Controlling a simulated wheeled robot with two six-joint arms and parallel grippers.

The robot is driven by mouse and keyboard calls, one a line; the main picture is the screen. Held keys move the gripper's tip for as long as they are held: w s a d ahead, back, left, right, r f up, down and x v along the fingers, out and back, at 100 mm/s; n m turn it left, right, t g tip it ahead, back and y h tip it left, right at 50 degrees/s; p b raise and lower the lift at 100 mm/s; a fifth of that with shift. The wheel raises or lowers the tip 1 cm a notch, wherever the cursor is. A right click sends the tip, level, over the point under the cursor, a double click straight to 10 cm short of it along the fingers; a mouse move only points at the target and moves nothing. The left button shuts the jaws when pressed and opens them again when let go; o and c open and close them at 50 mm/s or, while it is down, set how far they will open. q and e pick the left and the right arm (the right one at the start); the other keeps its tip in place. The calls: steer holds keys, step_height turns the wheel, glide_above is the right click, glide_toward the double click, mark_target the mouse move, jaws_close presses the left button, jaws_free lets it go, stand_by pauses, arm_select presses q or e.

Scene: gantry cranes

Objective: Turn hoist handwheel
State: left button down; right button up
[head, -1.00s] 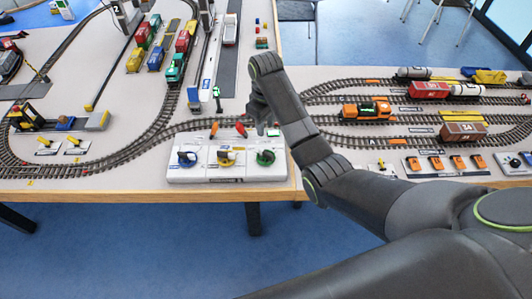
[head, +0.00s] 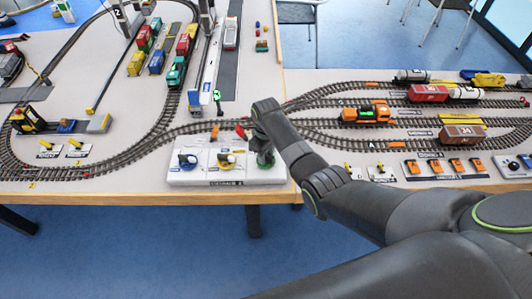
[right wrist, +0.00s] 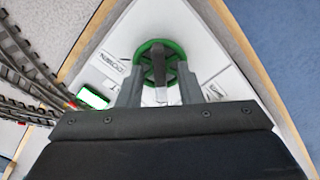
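A white control panel (head: 215,172) at the front table edge carries a blue handwheel (head: 188,160), a yellow handwheel (head: 227,160) and a green handwheel (head: 266,161). My right gripper (head: 263,150) is over the green handwheel, pointing down and partly covering it. In the right wrist view, the green handwheel (right wrist: 143,48) shows its spokes and a dark handle (right wrist: 183,75). The two fingers of my right gripper (right wrist: 160,88) are spread apart at the wheel's near side, with the handle between them. I cannot tell whether they touch it. My left gripper is not in view.
Railway tracks (head: 130,155) run behind the panel. An orange locomotive (head: 366,112) and wagons stand to the right, with several orange switches (head: 440,166) near the front edge.

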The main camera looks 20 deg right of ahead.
jaws_close()
